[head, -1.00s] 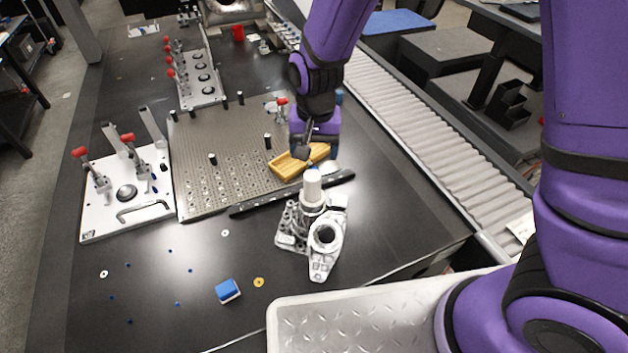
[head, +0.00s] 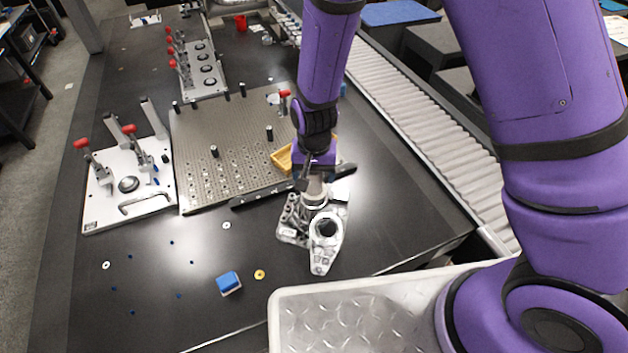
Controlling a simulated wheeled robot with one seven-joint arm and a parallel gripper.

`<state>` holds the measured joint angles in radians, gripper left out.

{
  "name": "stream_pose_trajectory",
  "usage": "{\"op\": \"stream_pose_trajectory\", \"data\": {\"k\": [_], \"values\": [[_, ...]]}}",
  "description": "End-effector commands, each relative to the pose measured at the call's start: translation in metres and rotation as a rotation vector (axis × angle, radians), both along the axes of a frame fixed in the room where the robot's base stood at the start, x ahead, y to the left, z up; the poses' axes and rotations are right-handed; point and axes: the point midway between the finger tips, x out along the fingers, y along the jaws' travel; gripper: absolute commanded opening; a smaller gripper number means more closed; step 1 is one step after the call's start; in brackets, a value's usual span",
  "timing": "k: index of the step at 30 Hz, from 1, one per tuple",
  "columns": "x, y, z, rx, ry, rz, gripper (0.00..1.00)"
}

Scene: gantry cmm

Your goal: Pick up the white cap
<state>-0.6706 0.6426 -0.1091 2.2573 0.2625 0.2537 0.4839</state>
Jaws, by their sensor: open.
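The white cap (head: 315,188) is at the top of an upright cylinder on a grey metal part (head: 323,232). It is mostly hidden behind my gripper (head: 308,183). My gripper points down and is open, with its fingers at the cap's height in the picture. One dark finger shows at the cap's left side. I cannot tell whether the fingers are around the cap or in front of it, or whether they touch it.
A yellow block (head: 283,158) lies behind my gripper, partly hidden. A perforated fixture plate (head: 215,175) and a white clamp plate (head: 105,210) stand to the left. A blue block (head: 228,283) lies in front. A metal tray (head: 290,320) is at the near edge.

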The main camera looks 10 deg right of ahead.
Motion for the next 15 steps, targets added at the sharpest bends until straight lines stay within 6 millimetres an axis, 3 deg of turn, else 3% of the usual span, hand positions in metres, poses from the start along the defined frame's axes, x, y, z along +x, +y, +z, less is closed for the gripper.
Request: {"op": "stream_pose_trajectory", "data": {"k": [6,14,15], "values": [[0.000,0.000,-0.021,0.000,0.000,-0.001,0.74],[0.000,0.000,-0.023,0.001,-0.001,0.000,0.74],[0.000,0.000,-0.023,0.001,-0.001,0.000,0.69]]}}
